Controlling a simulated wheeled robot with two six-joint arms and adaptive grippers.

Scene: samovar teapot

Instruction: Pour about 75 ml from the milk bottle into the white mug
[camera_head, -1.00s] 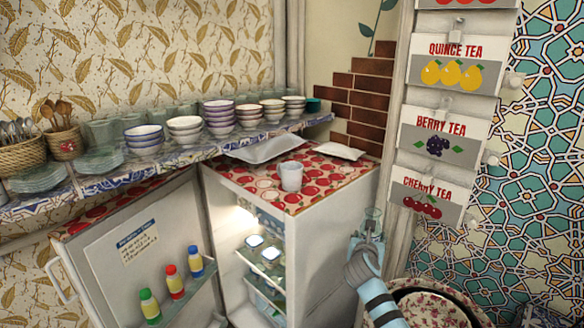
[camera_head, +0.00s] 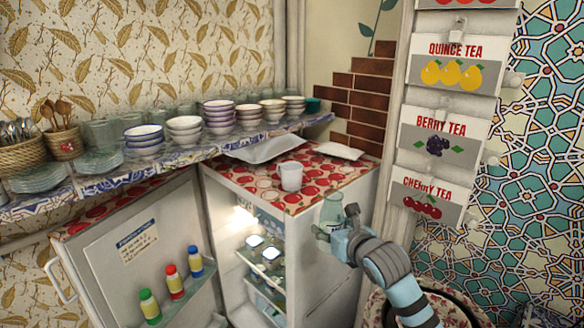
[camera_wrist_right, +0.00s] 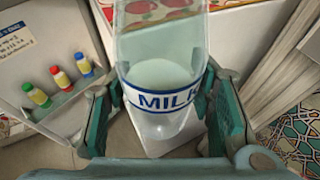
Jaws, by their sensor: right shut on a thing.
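The white mug (camera_head: 291,176) stands on the red patterned top of the small fridge in the head view. The milk bottle (camera_head: 332,212) is clear glass and looks close to upright beside the fridge's right front side. In the right wrist view the bottle (camera_wrist_right: 160,75) shows a blue and white MILK label and pale milk inside. My right gripper (camera_head: 338,238) is shut on the bottle, with a finger on each side of it near the label. The bottle is apart from the mug, to its right and lower in the picture. My left gripper is not in view.
The fridge top (camera_head: 320,200) is mostly bare around the mug, with a white tray (camera_head: 262,149) behind it. The fridge door (camera_head: 130,262) stands open at left with several small bottles. A shelf (camera_head: 190,155) of bowls runs behind.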

